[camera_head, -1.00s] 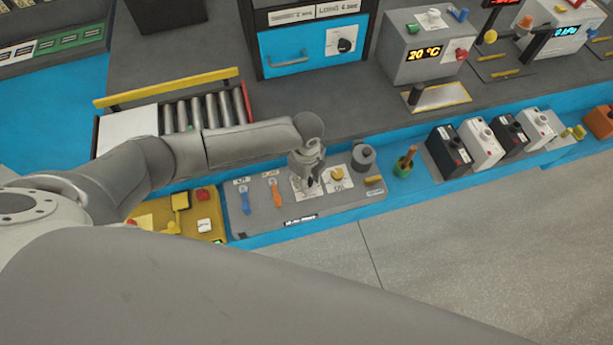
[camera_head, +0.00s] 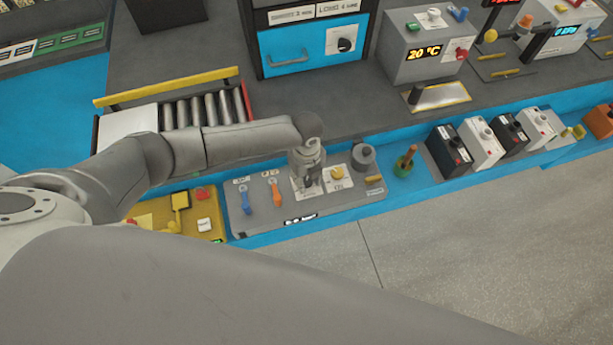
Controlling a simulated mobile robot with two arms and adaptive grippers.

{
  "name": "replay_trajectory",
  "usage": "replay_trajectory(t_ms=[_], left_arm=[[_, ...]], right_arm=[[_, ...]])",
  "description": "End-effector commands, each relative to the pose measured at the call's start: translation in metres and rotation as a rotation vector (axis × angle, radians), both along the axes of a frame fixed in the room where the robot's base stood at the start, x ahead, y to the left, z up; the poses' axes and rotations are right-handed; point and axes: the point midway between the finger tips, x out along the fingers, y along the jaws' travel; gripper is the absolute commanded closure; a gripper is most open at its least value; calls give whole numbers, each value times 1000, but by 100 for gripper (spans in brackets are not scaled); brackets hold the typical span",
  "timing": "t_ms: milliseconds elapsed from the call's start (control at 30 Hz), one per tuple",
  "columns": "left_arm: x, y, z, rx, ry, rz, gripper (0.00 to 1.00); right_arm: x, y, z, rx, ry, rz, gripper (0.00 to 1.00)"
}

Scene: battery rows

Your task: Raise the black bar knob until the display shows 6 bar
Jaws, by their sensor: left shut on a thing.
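A grey control panel (camera_head: 262,222) lies on the blue bench edge in the middle of the view. My left gripper (camera_head: 308,184) points down at a white plate (camera_head: 298,192) on this panel. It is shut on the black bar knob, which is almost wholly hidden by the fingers. A small dark display (camera_head: 300,221) sits on the panel's front edge; its text is too small to read. My right gripper is not in view.
On the same panel are a blue lever (camera_head: 247,203), an orange lever (camera_head: 277,194), a yellow knob (camera_head: 337,174) and a grey cylinder (camera_head: 363,157).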

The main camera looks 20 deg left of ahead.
Motion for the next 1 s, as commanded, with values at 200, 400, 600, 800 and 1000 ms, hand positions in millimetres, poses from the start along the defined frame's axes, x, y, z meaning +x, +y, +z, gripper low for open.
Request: replay_trajectory(t_ms=[200, 400, 600, 800, 1000], left_arm=[[0, 0, 0, 0, 0, 1, 57], [0, 0, 0, 0, 0, 1, 45], [0, 0, 1, 0, 0, 1, 45], [1, 0, 20, -2, -2, -1, 45], [1, 0, 63, -2, -4, -2, 45]], right_arm=[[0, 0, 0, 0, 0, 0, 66], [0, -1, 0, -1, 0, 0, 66], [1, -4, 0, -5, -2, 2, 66], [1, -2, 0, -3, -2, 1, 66], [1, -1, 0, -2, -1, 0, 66]])
